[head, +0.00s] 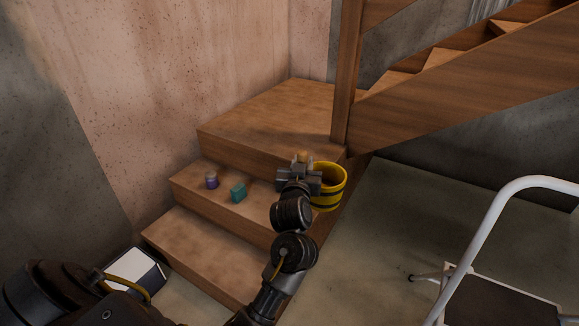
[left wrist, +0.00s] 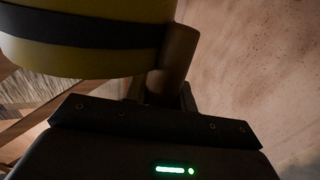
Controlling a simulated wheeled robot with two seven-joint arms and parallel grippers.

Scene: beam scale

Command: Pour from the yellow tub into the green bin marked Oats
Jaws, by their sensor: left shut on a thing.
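The yellow tub (head: 329,190) with dark bands is held up beside the wooden steps, roughly upright with its open mouth showing. My left gripper (head: 302,164) is shut on it at its left side. In the left wrist view the tub (left wrist: 80,55) fills the upper left, and its brown handle (left wrist: 174,62) stands between the jaws. What is in the tub I cannot tell. I can make out no green bin marked Oats. A small teal-green block (head: 238,192) sits on the middle step, with no readable mark. My right gripper is not in view.
A small purple jar (head: 211,180) stands on the middle step. Wooden steps (head: 195,243) rise to a landing (head: 270,108) with a post. A white-framed step stool (head: 484,232) stands at the right. A white-and-dark box (head: 138,268) lies at lower left. Floor between is clear.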

